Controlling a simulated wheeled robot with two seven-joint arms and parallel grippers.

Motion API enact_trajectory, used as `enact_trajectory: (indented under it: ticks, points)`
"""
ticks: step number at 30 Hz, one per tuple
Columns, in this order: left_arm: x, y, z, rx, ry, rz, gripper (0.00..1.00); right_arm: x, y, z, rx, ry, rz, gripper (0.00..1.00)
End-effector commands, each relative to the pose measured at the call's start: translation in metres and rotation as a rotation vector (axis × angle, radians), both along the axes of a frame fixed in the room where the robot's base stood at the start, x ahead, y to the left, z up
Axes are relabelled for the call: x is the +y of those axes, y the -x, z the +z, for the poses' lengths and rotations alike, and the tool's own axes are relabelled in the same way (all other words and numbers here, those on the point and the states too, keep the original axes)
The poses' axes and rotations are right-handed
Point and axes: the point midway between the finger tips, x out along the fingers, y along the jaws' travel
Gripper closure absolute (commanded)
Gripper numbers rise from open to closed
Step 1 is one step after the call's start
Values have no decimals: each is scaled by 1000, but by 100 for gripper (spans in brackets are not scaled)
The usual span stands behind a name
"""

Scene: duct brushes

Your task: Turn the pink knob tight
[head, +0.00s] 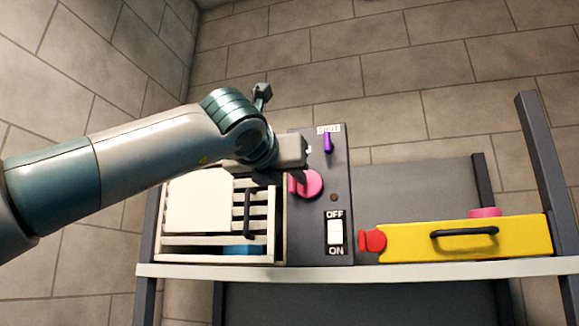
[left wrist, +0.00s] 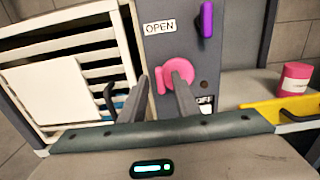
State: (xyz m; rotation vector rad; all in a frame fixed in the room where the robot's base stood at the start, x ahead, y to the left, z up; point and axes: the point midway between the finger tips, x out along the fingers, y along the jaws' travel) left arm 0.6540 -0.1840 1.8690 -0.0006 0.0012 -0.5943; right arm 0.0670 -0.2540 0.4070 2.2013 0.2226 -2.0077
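The pink knob (head: 309,184) is on the front of a dark grey panel (head: 305,240). It is round with a raised bar, and it also shows in the left wrist view (left wrist: 181,69). My left gripper (head: 298,180) is right in front of the knob and hides its left part in the head view. In the left wrist view its two fingers (left wrist: 160,80) stand apart, with the pink bar showing between them. The right finger overlaps the knob's disc. Whether either finger touches the knob I cannot tell. My right gripper is in neither view.
A purple lever (head: 328,142) is above the knob, and a white OFF/ON switch (head: 335,232) is below it. A slatted white unit (head: 200,245) stands left. A yellow box (head: 410,243) with a red end piece (head: 372,241) lies right on the shelf (head: 430,267). A pink canister (left wrist: 296,78) stands behind it.

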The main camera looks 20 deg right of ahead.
Motion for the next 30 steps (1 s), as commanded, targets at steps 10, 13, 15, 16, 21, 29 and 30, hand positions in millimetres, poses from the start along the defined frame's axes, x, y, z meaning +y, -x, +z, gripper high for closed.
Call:
enact_trajectory:
  ticks: [10,13,15,16,21,29,30]
  points:
    - [-7,-10,0,-1,0,1,71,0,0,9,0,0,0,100]
    - [-7,-10,-1,-1,0,0,71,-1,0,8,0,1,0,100]
    - [-7,-10,-1,-1,-1,0,71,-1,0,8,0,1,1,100]
    - [-7,-10,-1,-1,-1,0,76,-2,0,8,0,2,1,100]
    - [-7,-10,0,-1,-1,0,100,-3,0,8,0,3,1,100]
    - [-7,-10,-1,-8,-12,0,100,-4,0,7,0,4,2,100]
    - [-7,-10,-1,-11,-17,1,100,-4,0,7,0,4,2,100]
